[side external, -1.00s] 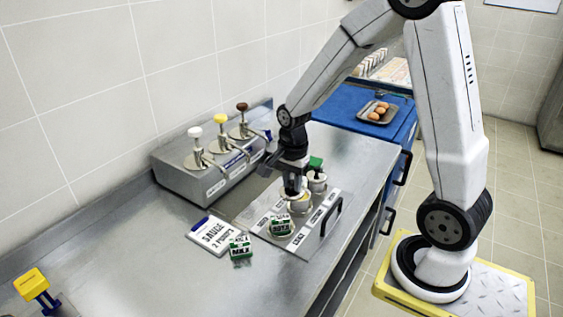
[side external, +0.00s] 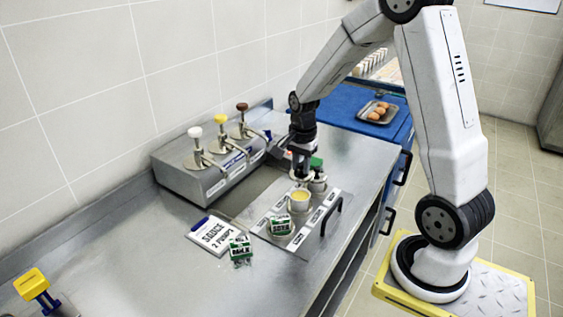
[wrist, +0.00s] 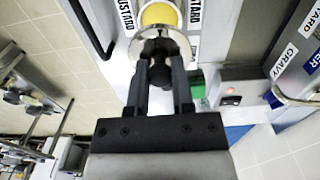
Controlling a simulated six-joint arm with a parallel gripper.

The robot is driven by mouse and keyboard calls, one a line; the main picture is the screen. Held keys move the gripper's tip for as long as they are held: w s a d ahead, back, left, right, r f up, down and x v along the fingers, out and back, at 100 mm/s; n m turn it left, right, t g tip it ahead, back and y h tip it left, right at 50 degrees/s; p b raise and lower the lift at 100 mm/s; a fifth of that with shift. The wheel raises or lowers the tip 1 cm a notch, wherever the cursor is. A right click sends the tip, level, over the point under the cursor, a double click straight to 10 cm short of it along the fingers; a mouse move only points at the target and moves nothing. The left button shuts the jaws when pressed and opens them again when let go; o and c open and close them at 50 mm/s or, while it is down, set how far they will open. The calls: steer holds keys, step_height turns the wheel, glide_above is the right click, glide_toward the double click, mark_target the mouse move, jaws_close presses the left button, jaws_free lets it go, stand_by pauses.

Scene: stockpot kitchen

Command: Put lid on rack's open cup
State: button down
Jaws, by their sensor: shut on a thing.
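The open cup (side external: 300,200) holds yellow sauce and stands in the metal rack (side external: 258,222) on the counter. Its yellow top also shows in the wrist view (wrist: 160,14). My gripper (side external: 301,168) is just behind the open cup in the side view. In the wrist view my gripper (wrist: 160,72) is shut on the dark knob of a round metal lid (wrist: 181,46). The lid is not seated on this cup. Its height above the rack is hard to tell. Another cup (side external: 318,186) stands behind and right.
A three-pump dispenser (side external: 206,180) stands behind the rack. A sauce sign (side external: 212,236) and a green-labelled block (side external: 240,249) lie left of it. The rack has a black handle (side external: 332,216). The left counter is largely clear.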

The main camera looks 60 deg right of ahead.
steer(key=shift+f, duration=2.75)
steer(key=shift+f, duration=0.2)
stand_by(0.4)
jaws_free()
stand_by(0.5)
steer(key=shift+r, duration=0.1)
steer(key=shift+r, duration=3.4)
